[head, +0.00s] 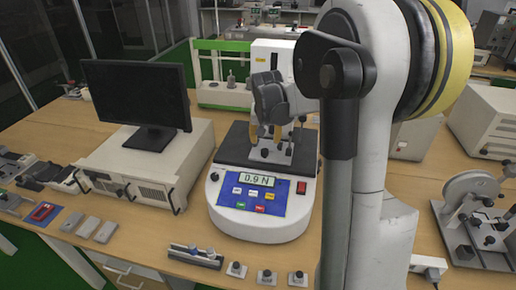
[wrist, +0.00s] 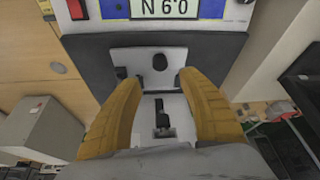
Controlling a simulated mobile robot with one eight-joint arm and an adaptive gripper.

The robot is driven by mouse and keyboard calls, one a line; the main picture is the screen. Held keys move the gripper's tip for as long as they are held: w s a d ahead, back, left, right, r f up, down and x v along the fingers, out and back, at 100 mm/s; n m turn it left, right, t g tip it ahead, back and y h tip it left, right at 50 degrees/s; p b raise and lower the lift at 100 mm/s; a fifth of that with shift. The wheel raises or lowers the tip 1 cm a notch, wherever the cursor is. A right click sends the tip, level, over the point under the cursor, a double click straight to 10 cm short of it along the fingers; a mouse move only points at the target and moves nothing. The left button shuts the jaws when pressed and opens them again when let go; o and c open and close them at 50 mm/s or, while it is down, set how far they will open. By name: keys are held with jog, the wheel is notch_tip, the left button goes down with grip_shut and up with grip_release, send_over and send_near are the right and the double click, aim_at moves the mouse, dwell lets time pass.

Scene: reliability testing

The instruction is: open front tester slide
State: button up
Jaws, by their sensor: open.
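The front tester (head: 262,222) stands on the bench in the head view, with a white rounded body, a blue keypad and a display reading 0.9 N. On its dark bed (head: 232,150) lies a light grey slide plate (head: 282,154) with a black knob (wrist: 160,62) on its front part. My gripper (head: 265,138) reaches down over the plate. In the wrist view its two orange fingers (wrist: 160,83) are spread either side of the plate's middle, with nothing between their tips. The knob lies just beyond the tips. A small dark clamp piece (wrist: 163,118) shows between the fingers.
A monitor (head: 138,98) on a beige case (head: 150,168) stands left of the tester. Small fixtures (head: 196,257) lie along the bench's front edge. A white and green machine (head: 226,94) stands behind. A wheel device (head: 470,205) is at the right. My arm hides bench right of the tester.

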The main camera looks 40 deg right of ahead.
aim_at(265, 150)
jog(key=b+x, duration=0.2)
jog(key=x, duration=0.7)
jog(key=shift+r, duration=0.1)
grip_shut()
jog(key=shift+s, duration=0.1)
